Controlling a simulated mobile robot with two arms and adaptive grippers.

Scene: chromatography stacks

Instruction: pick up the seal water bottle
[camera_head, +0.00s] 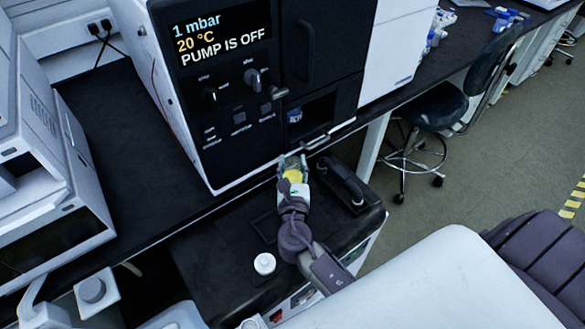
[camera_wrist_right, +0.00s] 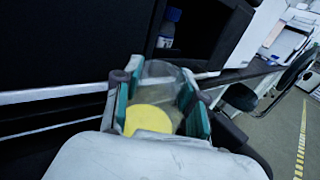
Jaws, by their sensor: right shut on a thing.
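The seal water bottle, which I take to be the clear vessel with a round yellow end, shows in the wrist view (camera_wrist_right: 152,119) and as a small yellow patch in the head view (camera_head: 293,176). My right gripper (camera_head: 291,161) is shut on it, with a teal finger pad on each side of the vessel in the wrist view (camera_wrist_right: 158,98). The held vessel is in front of the instrument's lower edge, above the black-topped unit. I cannot tell whether it touches anything besides the fingers. My left gripper is not in view.
A blue-capped bottle (camera_head: 294,115) stands in the instrument's open recess, also seen in the wrist view (camera_wrist_right: 169,28). A white-capped container (camera_head: 264,264) sits on the black-topped unit (camera_head: 215,265). A black handle (camera_head: 343,182) is close right of my gripper. A stool (camera_head: 430,105) stands at right.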

